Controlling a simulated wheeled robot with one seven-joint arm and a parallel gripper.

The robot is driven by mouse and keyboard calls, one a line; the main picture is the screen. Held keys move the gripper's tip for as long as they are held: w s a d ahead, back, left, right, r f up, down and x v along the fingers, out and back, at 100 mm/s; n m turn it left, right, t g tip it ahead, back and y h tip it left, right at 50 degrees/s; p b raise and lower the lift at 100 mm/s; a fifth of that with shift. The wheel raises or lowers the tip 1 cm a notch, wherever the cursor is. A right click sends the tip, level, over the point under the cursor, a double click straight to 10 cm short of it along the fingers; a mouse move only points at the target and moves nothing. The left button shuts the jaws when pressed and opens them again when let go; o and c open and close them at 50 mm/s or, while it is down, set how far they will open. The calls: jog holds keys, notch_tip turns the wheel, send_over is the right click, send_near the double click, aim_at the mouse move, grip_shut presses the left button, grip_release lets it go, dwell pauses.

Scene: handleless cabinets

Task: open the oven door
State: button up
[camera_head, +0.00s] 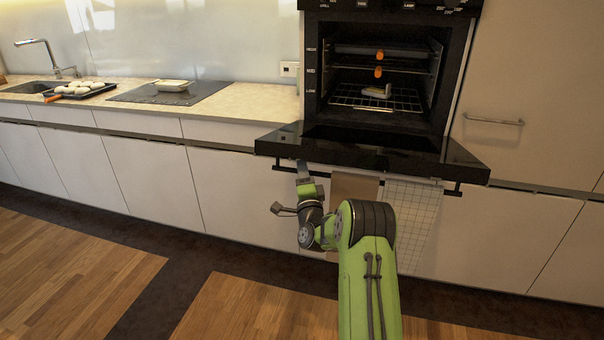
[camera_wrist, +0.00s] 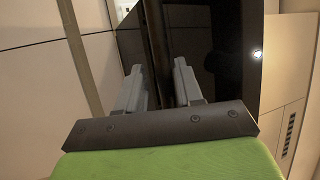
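The oven door (camera_head: 372,153) is folded down and lies about flat in front of the open oven cavity (camera_head: 380,80). Its dark handle bar (camera_head: 355,174) runs beneath the front edge. My gripper (camera_head: 302,167) is at the left end of this bar, below the door's front left corner. In the wrist view, the two grey fingers of my gripper (camera_wrist: 160,80) stand apart. A dark bar (camera_wrist: 155,30), which looks like the handle, runs along the gap between them. I cannot tell whether the fingers touch it. The black door glass (camera_wrist: 215,50) is to the right.
A brown towel (camera_head: 352,188) and a checked towel (camera_head: 410,215) hang from the handle bar. White cabinets (camera_head: 150,175) line the left, below a counter with a cooktop (camera_head: 170,94). A tall cabinet (camera_head: 535,80) stands at right. The floor (camera_head: 70,270) is clear.

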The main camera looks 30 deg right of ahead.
jog(key=shift+a, duration=0.15)
jog(key=v, duration=1.5)
jog(key=shift+s+a+p, duration=0.1)
jog(key=shift+s+p, duration=0.2)
jog(key=shift+s, duration=0.05)
jog(key=shift+w, duration=0.1)
